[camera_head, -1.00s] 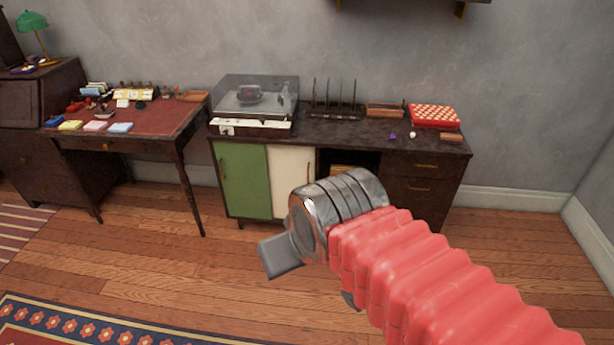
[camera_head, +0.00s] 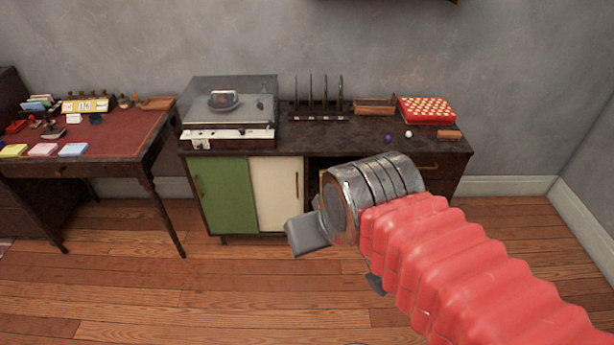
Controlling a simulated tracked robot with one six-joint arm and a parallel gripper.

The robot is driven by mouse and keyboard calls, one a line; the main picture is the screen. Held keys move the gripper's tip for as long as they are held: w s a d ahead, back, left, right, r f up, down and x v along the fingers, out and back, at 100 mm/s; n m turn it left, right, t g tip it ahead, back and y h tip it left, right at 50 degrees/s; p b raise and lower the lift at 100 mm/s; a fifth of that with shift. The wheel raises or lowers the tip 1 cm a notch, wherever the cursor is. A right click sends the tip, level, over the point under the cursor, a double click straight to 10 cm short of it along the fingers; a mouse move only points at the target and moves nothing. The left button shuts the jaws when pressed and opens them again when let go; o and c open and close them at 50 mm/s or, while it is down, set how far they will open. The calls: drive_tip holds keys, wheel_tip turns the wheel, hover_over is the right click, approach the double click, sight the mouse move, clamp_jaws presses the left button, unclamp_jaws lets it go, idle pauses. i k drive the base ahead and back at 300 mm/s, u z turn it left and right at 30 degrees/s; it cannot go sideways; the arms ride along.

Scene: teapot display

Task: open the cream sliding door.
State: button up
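The cream sliding door (camera_head: 274,193) is on the front of a dark sideboard (camera_head: 350,135), right beside a green door (camera_head: 228,195). A thin upright handle (camera_head: 297,186) shows near the cream door's right edge. To its right is a dark open compartment, mostly hidden behind my arm. My gripper (camera_head: 340,265) is in front of the sideboard, lower right of the cream door, and looks apart from it. One grey finger points left and a small part of another shows below; I see nothing held between them.
A record player (camera_head: 229,115), a rack (camera_head: 318,105) and a red patterned box (camera_head: 427,110) stand on the sideboard. A desk (camera_head: 110,150) with small items is at the left. The wooden floor (camera_head: 200,290) in front is clear.

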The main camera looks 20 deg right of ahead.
sight(278, 182)
drive_tip(key=u, duration=0.3)
drive_tip(key=i, duration=1.1)
drive_tip(key=u, duration=0.65)
